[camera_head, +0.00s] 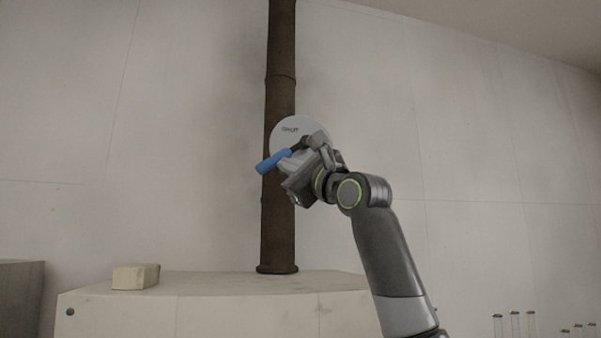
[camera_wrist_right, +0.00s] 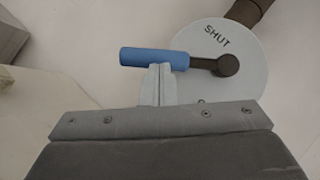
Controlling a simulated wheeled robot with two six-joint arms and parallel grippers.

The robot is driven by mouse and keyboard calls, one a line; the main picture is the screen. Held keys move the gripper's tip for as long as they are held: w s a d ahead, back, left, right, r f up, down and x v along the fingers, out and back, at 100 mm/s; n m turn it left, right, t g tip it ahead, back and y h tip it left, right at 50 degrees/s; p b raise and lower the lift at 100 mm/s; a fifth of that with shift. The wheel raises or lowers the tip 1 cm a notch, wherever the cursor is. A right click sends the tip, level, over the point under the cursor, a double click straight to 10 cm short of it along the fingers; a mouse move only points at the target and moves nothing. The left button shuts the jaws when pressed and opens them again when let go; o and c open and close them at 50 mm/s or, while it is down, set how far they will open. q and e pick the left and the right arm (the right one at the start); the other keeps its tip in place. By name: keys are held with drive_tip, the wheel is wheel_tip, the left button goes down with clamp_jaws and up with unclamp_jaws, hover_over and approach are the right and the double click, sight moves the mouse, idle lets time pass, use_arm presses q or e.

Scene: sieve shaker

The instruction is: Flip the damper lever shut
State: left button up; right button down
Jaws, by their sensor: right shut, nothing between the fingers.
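The damper lever has a blue handle (camera_head: 272,162) and a dark hub on a pale round plate (camera_head: 285,128) at the dark pipe. The handle points down to the left in the head view. The word SHUT is printed on the plate, above the lever. In the right wrist view, the blue handle (camera_wrist_right: 140,56) lies level, left of the hub (camera_wrist_right: 228,65). My right gripper (camera_head: 291,173) is shut and empty. Its fingertips (camera_wrist_right: 159,72) are at the handle's lower edge in the wrist view; I cannot tell if they touch. My left gripper is not in view.
The rusty pipe (camera_head: 279,225) stands upright on a pale bench-like block (camera_head: 200,292). A small cream block (camera_head: 135,276) lies on its left part. Several thin glass tubes (camera_head: 515,325) stand at the lower right. The space left of the lever is clear.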

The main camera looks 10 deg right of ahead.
drive_tip(key=shift+w+a+r+m, duration=0.1)
drive_tip(key=shift+a+r+m, duration=0.3)
drive_tip(key=shift+a+r, duration=0.25)
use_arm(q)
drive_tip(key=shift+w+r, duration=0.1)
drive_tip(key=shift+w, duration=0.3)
use_arm(e)
drive_tip(key=shift+w+a+r, duration=0.2)
drive_tip(key=shift+a+r, duration=0.7)
drive_tip(key=shift+r, duration=0.05)
